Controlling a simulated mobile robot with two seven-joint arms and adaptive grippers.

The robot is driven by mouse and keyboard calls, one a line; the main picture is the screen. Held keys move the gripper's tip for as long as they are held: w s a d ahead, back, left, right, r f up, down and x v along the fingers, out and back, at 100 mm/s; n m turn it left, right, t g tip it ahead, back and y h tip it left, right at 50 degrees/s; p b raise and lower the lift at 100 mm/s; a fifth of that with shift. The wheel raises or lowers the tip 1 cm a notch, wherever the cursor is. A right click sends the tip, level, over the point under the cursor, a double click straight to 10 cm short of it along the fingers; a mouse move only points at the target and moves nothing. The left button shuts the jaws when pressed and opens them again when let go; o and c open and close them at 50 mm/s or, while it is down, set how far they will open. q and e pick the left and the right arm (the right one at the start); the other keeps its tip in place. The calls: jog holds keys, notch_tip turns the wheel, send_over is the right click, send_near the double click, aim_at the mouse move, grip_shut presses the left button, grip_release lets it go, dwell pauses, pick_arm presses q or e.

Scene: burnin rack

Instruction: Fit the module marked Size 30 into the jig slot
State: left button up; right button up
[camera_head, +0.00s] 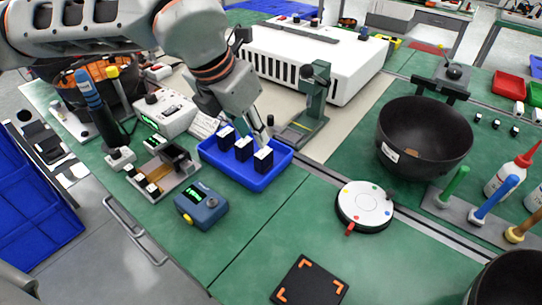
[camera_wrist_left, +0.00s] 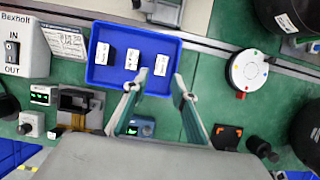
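Three black modules with white labelled tops stand in a row in a blue tray (camera_head: 225,170): a left one (camera_head: 226,138), a middle one (camera_head: 243,149) and a right one (camera_head: 263,160). The wrist view also shows the left (camera_wrist_left: 103,53), middle (camera_wrist_left: 132,56) and right (camera_wrist_left: 161,65) modules; their labels are too small to read. The likely jig, a grey base with a dark slotted block (camera_head: 170,165), stands left of the tray. My left gripper (camera_wrist_left: 157,82) is open and empty, above the tray's edge near the right module. My right gripper is not in view.
A blue meter (camera_head: 201,206) with a green display stands in front of the tray. A white turntable (camera_head: 365,206) and a black bowl (camera_head: 424,136) are to the right. A large white unit (camera_head: 312,62) stands behind. The green bench between meter and turntable is clear.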

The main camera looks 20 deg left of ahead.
aim_at(263, 153)
pick_arm(q)
jog(key=b+x, duration=0.2)
jog(key=x, duration=0.6)
jog(key=shift+s, duration=0.1)
jog(key=shift+r, duration=0.2)
grip_shut()
